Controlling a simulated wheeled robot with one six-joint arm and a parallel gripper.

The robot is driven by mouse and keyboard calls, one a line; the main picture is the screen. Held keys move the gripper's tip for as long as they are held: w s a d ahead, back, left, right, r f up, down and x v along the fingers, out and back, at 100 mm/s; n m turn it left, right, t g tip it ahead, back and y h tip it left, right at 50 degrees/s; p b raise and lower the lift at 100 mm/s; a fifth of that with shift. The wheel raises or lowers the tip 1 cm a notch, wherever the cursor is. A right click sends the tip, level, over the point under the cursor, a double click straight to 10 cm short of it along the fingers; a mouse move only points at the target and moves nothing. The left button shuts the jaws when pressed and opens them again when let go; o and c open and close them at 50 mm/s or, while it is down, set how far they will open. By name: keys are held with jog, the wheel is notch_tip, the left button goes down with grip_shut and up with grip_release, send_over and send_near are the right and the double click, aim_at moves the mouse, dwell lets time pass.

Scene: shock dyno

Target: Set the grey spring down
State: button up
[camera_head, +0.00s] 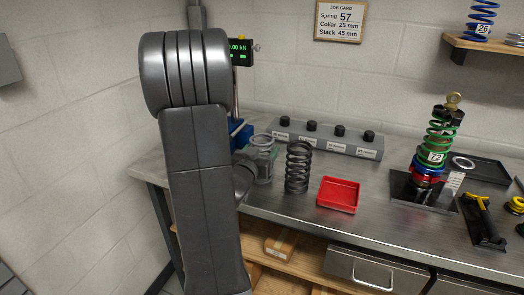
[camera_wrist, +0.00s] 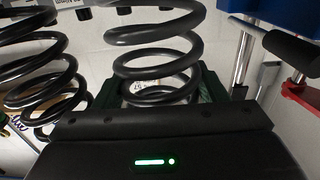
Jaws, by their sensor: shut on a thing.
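The grey spring (camera_wrist: 155,45) stands upright between the jaws of my gripper (camera_wrist: 158,92), with a pale tag reading 57 partly visible low on it. Green pads show on both sides of it, and the gripper is shut on it. In the head view the grey spring (camera_head: 263,143) is at the bench's left part, just right of my arm, which hides part of the gripper. Its lower end is close to the bench top; I cannot tell whether it touches.
A dark spring (camera_head: 298,167) stands close to the right; it also shows in the wrist view (camera_wrist: 30,70). A grey block with black knobs (camera_head: 325,138) is behind. A green-spring shock (camera_head: 438,140) stands farther right. Blue machine parts are near the gripper.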

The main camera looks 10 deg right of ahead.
jog(key=o, duration=1.7)
jog(key=shift+r, duration=0.1)
jog(key=v, duration=1.2)
jog(key=shift+b, duration=0.3)
